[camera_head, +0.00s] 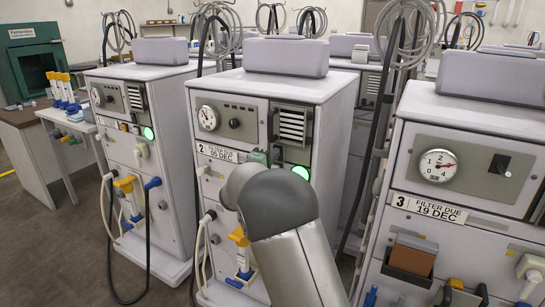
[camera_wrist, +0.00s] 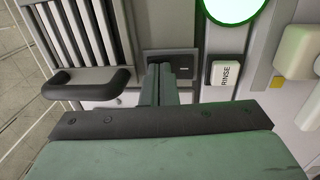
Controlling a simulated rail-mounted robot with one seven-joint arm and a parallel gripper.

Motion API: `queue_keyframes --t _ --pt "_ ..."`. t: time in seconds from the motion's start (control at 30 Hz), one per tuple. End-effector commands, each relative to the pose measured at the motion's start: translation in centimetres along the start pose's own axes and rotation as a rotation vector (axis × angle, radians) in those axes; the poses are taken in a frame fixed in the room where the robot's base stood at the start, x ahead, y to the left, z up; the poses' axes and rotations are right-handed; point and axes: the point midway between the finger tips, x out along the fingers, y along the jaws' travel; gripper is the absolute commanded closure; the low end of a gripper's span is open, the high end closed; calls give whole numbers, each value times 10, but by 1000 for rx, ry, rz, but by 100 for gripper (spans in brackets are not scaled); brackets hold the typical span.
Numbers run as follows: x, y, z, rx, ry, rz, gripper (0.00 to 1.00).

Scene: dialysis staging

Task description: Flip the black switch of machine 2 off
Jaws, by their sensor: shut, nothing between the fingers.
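Machine 2 (camera_head: 335,130) stands in the middle of the head view, labelled "2 FILTER DUE 05 DEC" (camera_head: 217,153). A green round light (camera_head: 301,172) is lit on its front and also fills the top of the wrist view (camera_wrist: 232,4). The black switch (camera_wrist: 183,69) sits in a dark plate left of the light in the wrist view. My gripper (camera_wrist: 165,72) is shut and empty, its fingertips right at the switch and covering its left part. I cannot tell whether they touch it.
A black handle (camera_wrist: 90,84) and a vent grille (camera_wrist: 85,35) lie left of the fingers. A "RINSE" button (camera_wrist: 224,74) is close on their right. Machine 3 (camera_head: 375,220) stands to the right and another machine (camera_head: 125,160) to the left.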

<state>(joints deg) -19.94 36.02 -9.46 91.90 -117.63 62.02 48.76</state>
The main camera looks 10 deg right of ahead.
Motion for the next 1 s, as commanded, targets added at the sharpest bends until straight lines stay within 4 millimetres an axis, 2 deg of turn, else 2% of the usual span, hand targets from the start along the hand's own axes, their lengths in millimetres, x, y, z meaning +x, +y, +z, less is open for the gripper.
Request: queue_keyframes --t 0.07,0.3,0.47,0.63,0.8,1.0 --pt "5 6 1 5 -2 -48 100" --pt "5 4 0 0 0 -57 100" --pt "-6 4 0 1 0 -56 100" --pt "-38 8 2 5 -2 -57 100" --pt "-78 24 2 2 0 -59 100" --pt "-114 33 2 1 -3 -60 100"
